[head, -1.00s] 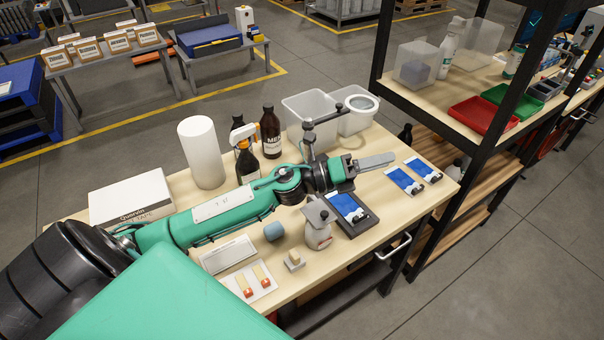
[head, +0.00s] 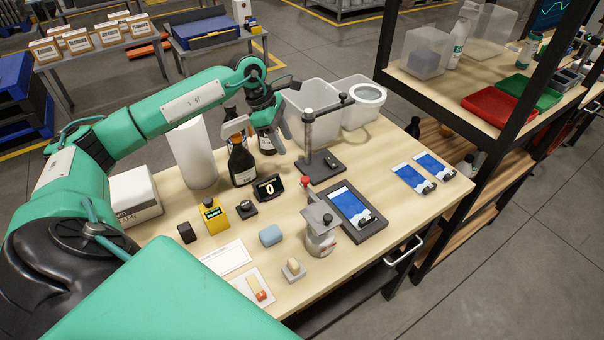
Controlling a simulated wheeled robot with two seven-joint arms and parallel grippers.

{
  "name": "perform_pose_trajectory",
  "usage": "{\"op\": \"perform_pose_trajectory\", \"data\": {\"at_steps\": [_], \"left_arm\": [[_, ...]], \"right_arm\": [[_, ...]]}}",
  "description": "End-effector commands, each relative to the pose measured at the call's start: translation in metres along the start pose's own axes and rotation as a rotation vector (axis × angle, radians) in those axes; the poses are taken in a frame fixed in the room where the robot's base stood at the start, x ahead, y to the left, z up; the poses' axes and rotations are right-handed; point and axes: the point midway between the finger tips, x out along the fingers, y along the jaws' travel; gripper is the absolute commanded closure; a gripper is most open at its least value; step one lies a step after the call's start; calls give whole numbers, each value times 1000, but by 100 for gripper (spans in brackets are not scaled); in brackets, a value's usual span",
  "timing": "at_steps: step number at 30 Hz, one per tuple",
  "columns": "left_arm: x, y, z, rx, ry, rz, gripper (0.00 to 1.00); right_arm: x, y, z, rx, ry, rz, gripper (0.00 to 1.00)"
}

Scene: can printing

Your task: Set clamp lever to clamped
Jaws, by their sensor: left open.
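A short lever with a red knob (head: 305,182) stands at the left edge of the dark fixture (head: 371,229), beside a pale bottle with a grey square top (head: 320,232). It looks like the clamp lever; whether it is clamped I cannot tell. A blue and white printed sheet (head: 349,206) lies in the fixture. My right gripper is out of view.
A post with a horizontal arm (head: 310,135) stands behind the fixture. Dark bottles (head: 241,163), a white roll (head: 192,155) and a clear bin (head: 308,105) crowd the back. A small display reading 0 (head: 269,188) stands mid-table. Two blue cards lie at the right.

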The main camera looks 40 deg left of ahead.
Motion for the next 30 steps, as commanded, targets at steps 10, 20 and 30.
{"op": "perform_pose_trajectory", "data": {"at_steps": [10,20,30], "left_arm": [[63,-2,4,-3,-6,-6,55],[120,-1,3,-2,-6,-4,55],[133,-1,2,-1,-5,-1,55]], "right_arm": [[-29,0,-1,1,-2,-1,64],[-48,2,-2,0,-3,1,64],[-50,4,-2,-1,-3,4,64]]}}
